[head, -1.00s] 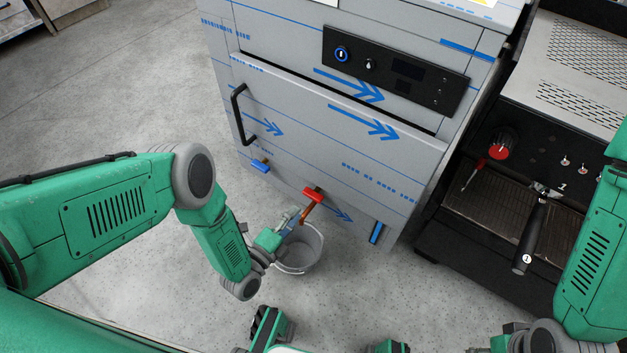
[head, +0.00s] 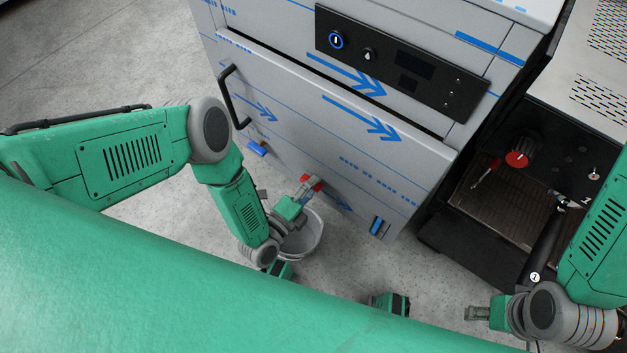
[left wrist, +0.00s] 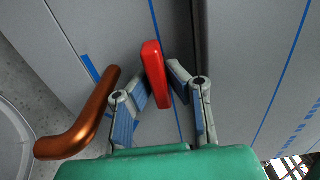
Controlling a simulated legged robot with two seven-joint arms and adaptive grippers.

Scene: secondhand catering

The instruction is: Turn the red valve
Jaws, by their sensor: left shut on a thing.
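The red valve (head: 318,185) is low on the front of the steel appliance, partly hidden by my left gripper (head: 305,189) in the head view. In the left wrist view the red valve handle (left wrist: 155,75) lies between the two fingertips of my left gripper (left wrist: 159,77), which is shut on it. A copper spout (left wrist: 85,125) shows beside the valve. My right gripper (head: 478,313) is low at the right, apart from the valve; its finger gap is too unclear to judge.
A grey bucket (head: 303,237) stands on the floor below the valve. A blue valve (head: 257,148) is to the left, under a black door handle (head: 229,96). A black coffee machine (head: 470,225) stands at the right. Speckled floor is open at the left.

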